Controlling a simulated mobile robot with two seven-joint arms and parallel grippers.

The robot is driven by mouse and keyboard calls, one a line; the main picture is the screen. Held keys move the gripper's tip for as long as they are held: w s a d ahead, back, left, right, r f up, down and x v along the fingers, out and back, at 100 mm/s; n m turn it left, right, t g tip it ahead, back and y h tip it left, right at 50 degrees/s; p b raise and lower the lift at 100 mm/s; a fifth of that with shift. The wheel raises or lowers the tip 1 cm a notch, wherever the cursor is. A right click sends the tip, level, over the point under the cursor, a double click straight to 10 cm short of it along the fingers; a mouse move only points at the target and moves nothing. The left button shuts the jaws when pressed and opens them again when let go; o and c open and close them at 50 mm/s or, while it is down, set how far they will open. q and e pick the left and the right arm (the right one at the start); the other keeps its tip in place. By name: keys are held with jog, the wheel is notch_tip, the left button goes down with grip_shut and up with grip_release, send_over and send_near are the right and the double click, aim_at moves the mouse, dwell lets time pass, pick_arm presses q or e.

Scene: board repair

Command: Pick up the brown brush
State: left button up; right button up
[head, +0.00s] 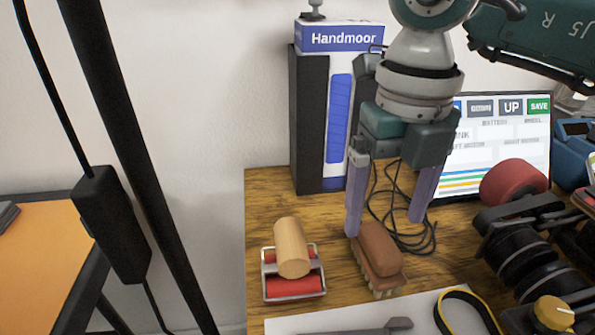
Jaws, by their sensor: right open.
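The brown brush (378,256) lies on the wooden table with its brown back up and its pale bristles showing along the lower edge. My right gripper (385,226) points down from above, with its two purple-grey fingers wide apart. The left finger's tip is close to the brush's upper left end. The right finger's tip is up and to the right of the brush. I cannot tell whether either finger touches it. Nothing is between the fingers except a view of the cable behind. My left gripper is not in view.
A roller with a wooden handle (292,248) lies just left of the brush. A red wheel (514,183) and black trucks (520,235) crowd the right. A white sheet (300,325) lies in front.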

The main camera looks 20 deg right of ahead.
aim_at(382, 239)
notch_tip(382, 239, down, 6)
jog(key=shift+s+r+b, duration=0.1)
jog(key=shift+b, duration=0.4)
grip_shut()
dwell(0.5)
